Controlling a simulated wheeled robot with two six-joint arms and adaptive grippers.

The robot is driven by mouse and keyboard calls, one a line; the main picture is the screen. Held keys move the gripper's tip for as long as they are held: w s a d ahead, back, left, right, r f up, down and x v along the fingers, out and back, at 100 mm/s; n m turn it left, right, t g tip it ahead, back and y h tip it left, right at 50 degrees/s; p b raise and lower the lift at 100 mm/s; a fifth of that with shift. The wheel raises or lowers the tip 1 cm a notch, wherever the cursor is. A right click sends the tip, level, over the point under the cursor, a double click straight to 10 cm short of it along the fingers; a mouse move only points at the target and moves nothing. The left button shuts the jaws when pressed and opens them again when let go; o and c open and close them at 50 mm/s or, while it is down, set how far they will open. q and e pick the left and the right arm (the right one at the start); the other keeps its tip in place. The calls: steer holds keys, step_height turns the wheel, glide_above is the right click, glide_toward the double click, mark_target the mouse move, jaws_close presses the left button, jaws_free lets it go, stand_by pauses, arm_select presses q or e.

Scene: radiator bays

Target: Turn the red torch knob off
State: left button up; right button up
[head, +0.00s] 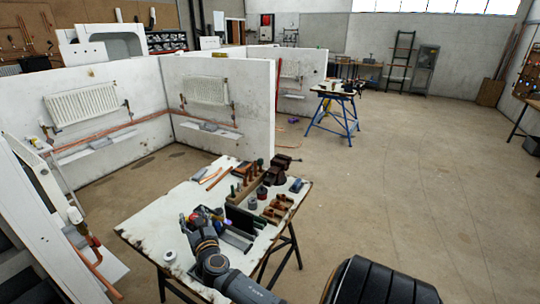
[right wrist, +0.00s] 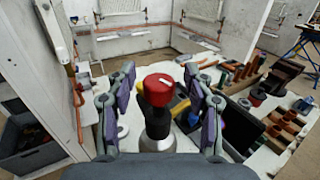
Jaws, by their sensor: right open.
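The red torch knob (right wrist: 158,88) is a round red cap with a white mark on top, upright in the middle of the right wrist view. It sits on a dark neck above a silvery-grey body (right wrist: 158,143). My right gripper (right wrist: 160,78) is open, with one purple-padded finger on each side of the knob. Gaps show between the pads and the knob. In the head view my right gripper (head: 200,220) is over the left part of the white worktable (head: 150,229), and it largely hides the torch. My left gripper is not in view.
A wooden rack of tools (head: 246,183), a vise (head: 280,168) and copper fittings (head: 277,208) crowd the table's right side. A white roll (head: 170,256) lies near its front edge. Walled bays with radiators (head: 82,106) stand behind.

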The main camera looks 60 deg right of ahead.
steer(key=n+y, duration=0.1)
steer(key=y, duration=0.1)
steer(key=n+t+y, duration=0.1)
steer(key=y, duration=0.1)
steer(key=shift+d+f+n+b, duration=0.1)
steer(key=shift+f+n+b, duration=0.1)
steer(key=shift+n+b, duration=0.2)
steer(key=n+y+b, duration=0.1)
steer(key=s+y+b, duration=0.1)
steer(key=y, duration=0.1)
steer(key=shift+f+n+t, duration=0.3)
steer(key=shift+f+n, duration=0.1)
steer(key=s+r, duration=0.1)
steer(key=s, duration=0.9)
steer(key=s+d+f+m+g+h+b, duration=0.1)
steer(key=d+f+m+g+h, duration=0.2)
steer(key=f+m, duration=0.35)
steer(key=s+d+f+m+g+h+b, duration=0.2)
steer(key=d+f+m+h, duration=0.1)
steer(key=d+f+m, duration=0.4)
steer(key=s+d+f+m+g+b, duration=0.1)
steer(key=s+f+m, duration=0.3)
steer(key=f, duration=0.5)
steer(key=s+f+m+g+b, duration=0.1)
steer(key=s+f+m+g, duration=0.2)
steer(key=f, duration=0.7)
steer(key=shift+s+d+f+m+g, duration=0.3)
steer(key=shift+s+d+m+g, duration=0.05)
steer(key=shift+s+g, duration=0.05)
